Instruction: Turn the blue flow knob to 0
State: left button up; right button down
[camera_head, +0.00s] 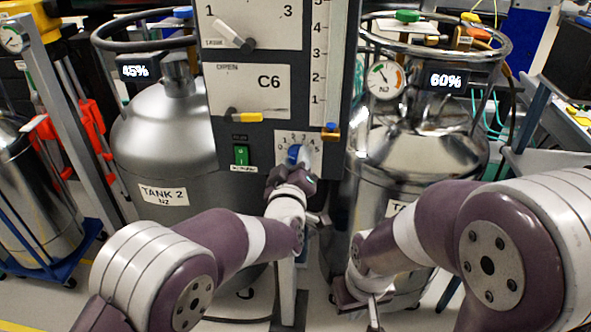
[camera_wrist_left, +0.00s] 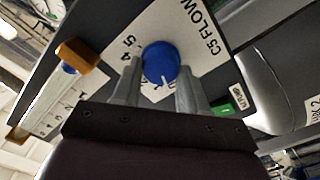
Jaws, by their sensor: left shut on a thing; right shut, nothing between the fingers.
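The blue flow knob (camera_head: 293,153) sits on a white scale plate (camera_head: 311,142) low on the grey panel, with small numbers around it. In the left wrist view the knob (camera_wrist_left: 160,60) shows a short white mark at its lower edge. The label "C5 FLOW" and the digits 4 and 5 are readable there; the number at the mark is hidden. My left gripper (camera_wrist_left: 158,88) is shut on the knob, one finger on each side; it also shows in the head view (camera_head: 291,172). My right gripper (camera_head: 372,308) is shut and empty, low and to the right, away from the panel.
A green switch (camera_head: 241,155) is left of the knob. The C6 lever (camera_head: 243,115) is above left. Tank 2 (camera_head: 165,150) stands left of the panel and another tank (camera_head: 420,150) right.

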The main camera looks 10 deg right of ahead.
pick_arm(q)
jog(key=shift+f+n+b, duration=0.15)
jog(key=shift+n+b, duration=0.25)
jog(key=shift+n, duration=0.1)
jog(key=o, duration=1.1)
jog(key=shift+c, duration=0.2)
jog(key=v, duration=1.2)
jog(key=shift+s+b, duration=0.3)
jog(key=shift+s, duration=0.1)
jog(key=shift+w+a, duration=0.1)
jog(key=shift+a, duration=0.1)
